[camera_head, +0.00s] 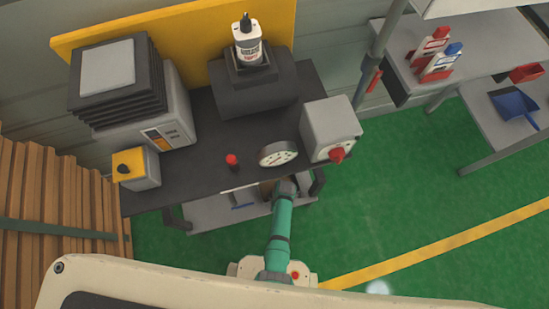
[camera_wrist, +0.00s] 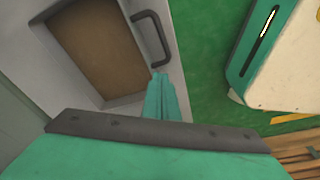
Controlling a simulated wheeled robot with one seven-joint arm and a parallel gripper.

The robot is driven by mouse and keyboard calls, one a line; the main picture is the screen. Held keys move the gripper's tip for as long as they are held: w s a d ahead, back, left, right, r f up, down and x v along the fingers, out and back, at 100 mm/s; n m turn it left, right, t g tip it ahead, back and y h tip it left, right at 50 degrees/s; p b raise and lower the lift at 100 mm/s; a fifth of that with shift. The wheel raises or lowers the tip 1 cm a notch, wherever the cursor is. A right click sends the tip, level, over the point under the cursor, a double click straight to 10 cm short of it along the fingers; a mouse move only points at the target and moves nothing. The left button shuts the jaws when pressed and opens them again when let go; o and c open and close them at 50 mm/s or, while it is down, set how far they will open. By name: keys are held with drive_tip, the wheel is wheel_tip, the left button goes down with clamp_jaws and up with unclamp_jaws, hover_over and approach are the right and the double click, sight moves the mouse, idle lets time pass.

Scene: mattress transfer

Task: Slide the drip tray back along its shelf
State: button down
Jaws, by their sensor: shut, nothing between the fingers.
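The drip tray (camera_wrist: 105,48) shows in the wrist view as a grey-walled, shallow box with a brown bottom. A dark bar handle (camera_wrist: 153,38) stands on its near right side. My gripper (camera_wrist: 160,80) is shut and empty, its teal fingertips beside the lower end of the handle. I cannot tell whether they touch it. In the head view my gripper is hidden under the bench's front edge, below the teal arm. The grey lower shelf (camera_head: 208,213) shows there only in part, and the tray is mostly hidden.
The dark bench top (camera_head: 205,165) overhangs the shelf and carries a gauge (camera_head: 278,154), a red button (camera_head: 232,160), a grey box with a red knob (camera_head: 330,130) and a machine (camera_head: 165,110). Wooden slats (camera_head: 40,195) stand at left. Green floor (camera_head: 430,180) is free at right.

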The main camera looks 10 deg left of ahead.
drive_tip(key=d, duration=1.2)
drive_tip(key=s+d+r+m+t+h, duration=0.2)
drive_tip(key=s+r+m+t, duration=0.15)
drive_tip(key=s, duration=0.25)
drive_tip(key=s+a+r+m+t, duration=0.3)
drive_tip(key=r+m+t, duration=0.1)
drive_tip(key=r, duration=1.2)
drive_tip(key=s+a+r+m+t, duration=0.3)
drive_tip(key=a+r+m+t, duration=0.1)
drive_tip(key=r, duration=1.2)
drive_tip(key=s+a+r+m+t, duration=0.3)
drive_tip(key=r+m, duration=0.3)
drive_tip(key=r, duration=1)
drive_tip(key=shift+a+r+t, duration=0.2)
drive_tip(key=shift+r+t, duration=0.1)
drive_tip(key=shift+t, duration=0.15)
